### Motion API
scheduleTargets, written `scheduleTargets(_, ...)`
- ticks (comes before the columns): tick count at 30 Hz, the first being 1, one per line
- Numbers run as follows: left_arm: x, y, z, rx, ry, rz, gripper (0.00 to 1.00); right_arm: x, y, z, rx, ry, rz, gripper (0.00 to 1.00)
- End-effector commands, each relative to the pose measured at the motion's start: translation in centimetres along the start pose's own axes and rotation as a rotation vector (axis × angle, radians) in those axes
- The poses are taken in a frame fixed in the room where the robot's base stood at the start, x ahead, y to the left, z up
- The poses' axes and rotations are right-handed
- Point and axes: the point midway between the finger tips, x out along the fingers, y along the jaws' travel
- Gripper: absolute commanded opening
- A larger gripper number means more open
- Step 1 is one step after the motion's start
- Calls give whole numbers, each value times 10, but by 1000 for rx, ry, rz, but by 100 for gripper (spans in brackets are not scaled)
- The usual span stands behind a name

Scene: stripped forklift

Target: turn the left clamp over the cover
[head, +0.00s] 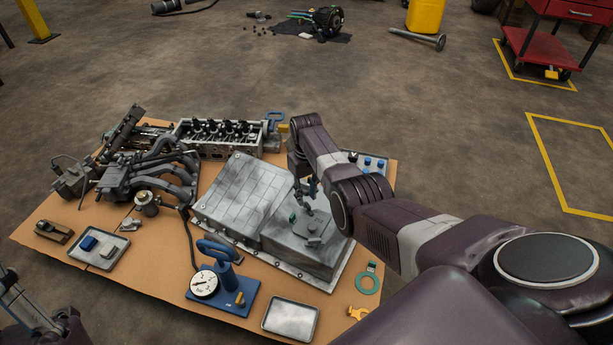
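A grey metal cover (243,195) with a grid of lines lies in the middle of the workbench board. A raised grey block (330,256) adjoins it on the right, with a small flat grey fitting (313,241) on top. I cannot tell for sure which small part is the left clamp. My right gripper (306,195) points down over the block's back part, close to its small fittings; whether it touches any is too small to tell. My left gripper (38,315) is only partly in view at the bottom left corner, away from the cover.
A blue stand with a gauge (204,285) and a metal tray (291,319) stand in front of the cover. A green ring (367,285) and a yellow part (358,313) lie at right. An engine head (222,136) and manifold (150,177) lie behind and left. My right arm hides the board's right side.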

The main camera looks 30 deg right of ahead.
Motion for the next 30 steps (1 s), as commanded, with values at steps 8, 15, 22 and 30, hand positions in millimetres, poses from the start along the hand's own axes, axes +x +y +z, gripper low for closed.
scheduleTargets(8,0,0,0,0,0,-1,0,-50,0,-1,0,3,2,25)
scheduleTargets(15,0,0,0,0,0,-1,0,-84,0,0,0,0,1,25)
scheduleTargets(22,0,0,0,0,0,-1,0,-91,0,1,0,-2,0,25)
scheduleTargets(30,0,0,0,0,0,0,0,-91,0,1,0,-2,0,25)
